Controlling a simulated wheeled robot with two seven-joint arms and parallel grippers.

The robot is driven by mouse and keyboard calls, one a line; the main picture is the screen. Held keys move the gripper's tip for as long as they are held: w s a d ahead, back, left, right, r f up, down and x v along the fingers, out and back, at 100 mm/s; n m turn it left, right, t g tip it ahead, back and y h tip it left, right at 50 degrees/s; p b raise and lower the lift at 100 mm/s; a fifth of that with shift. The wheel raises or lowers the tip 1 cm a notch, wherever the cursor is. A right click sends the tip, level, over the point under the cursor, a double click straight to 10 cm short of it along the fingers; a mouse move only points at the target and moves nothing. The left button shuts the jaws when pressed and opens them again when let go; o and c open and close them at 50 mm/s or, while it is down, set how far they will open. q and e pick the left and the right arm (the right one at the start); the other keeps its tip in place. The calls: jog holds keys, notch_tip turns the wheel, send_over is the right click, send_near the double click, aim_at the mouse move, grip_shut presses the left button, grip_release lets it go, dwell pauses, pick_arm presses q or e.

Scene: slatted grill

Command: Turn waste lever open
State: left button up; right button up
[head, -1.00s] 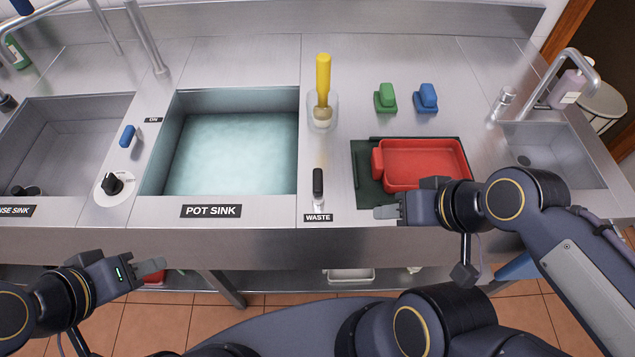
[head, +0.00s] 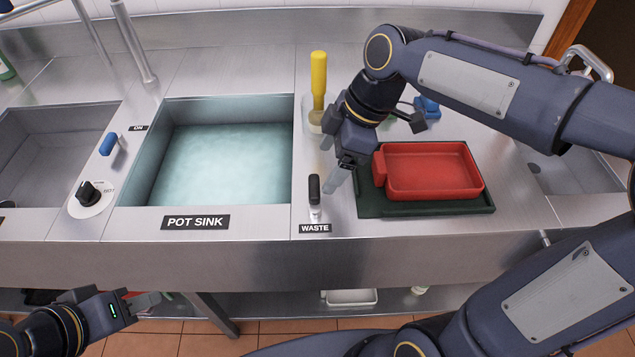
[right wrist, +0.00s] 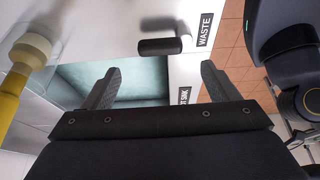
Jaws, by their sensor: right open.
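The waste lever (head: 314,190) has a black grip on a metal stem and stands upright behind the WASTE label (head: 314,228), right of the pot sink. In the right wrist view the lever's black grip (right wrist: 160,46) lies beyond the fingertips, with the label (right wrist: 204,30) beside it. My right gripper (head: 330,163) is above the counter, just behind and to the right of the lever, pointing down. Its fingers are apart and empty in the right wrist view (right wrist: 160,85), not touching the lever. My left gripper (head: 150,300) is low at the front left, away from the lever; its finger gap is unclear.
The pot sink (head: 125,180) holds water. A red pan (head: 435,172) sits on a dark green mat (head: 425,210) right of the lever. A yellow-handled brush (head: 318,80) stands behind my right gripper. A blue lever (head: 109,143) and black knob (head: 88,193) are left of the sink.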

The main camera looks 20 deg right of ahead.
aim_at(315, 185)
jog(key=x, duration=0.6)
jog(key=shift+f, duration=0.15)
jog(key=c, duration=1)
